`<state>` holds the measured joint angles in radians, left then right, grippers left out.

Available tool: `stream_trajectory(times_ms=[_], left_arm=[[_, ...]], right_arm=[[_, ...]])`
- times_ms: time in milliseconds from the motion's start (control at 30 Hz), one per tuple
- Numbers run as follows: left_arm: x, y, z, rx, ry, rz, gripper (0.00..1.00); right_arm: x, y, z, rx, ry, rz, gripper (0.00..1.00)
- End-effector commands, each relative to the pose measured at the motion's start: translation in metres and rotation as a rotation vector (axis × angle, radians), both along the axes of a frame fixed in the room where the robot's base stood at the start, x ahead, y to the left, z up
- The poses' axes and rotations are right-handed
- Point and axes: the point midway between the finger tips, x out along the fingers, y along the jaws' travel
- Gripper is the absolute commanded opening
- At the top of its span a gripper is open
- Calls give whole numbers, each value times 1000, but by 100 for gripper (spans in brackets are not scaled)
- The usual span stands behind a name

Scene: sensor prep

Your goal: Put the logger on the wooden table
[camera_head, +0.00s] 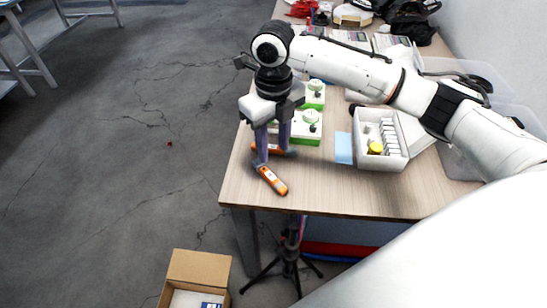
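The wooden table (345,196) has a pale wood-grain top. An orange handheld device (272,180), which looks like a logger, lies at the table's front left corner. A second orange device (273,150) lies just behind it, partly hidden by my fingers. I cannot tell which of the two is the logger. My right gripper (275,158) reaches down over the front left of the table. Its two purple-grey fingers are spread apart, with the second orange device between and behind them. No grip on either device is visible. My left gripper is out of view.
Green-and-white boxes with round white tops (306,125) stand right behind the gripper. An open white case (393,158) with a yellow-capped item is right of them, beside a light blue sheet (343,148). A cardboard box (199,267) sits on the floor. The front right tabletop is clear.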

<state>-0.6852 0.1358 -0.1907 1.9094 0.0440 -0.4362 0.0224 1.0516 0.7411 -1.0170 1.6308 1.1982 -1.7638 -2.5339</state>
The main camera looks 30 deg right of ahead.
Motion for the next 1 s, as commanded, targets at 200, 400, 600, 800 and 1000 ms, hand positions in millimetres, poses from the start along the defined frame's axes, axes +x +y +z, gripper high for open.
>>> stream_trajectory(times_ms=[200,400,600,800,1000], left_arm=[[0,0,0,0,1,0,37],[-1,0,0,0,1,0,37],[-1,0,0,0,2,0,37],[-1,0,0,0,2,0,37],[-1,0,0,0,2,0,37]], right_arm=[[-1,10,2,21,-9,-35,37],[-10,74,-55,184,-66,-318,37],[-28,148,-100,465,-72,-785,37],[-50,186,-127,737,21,-1321,37],[-79,173,-170,919,156,-1913,37]])
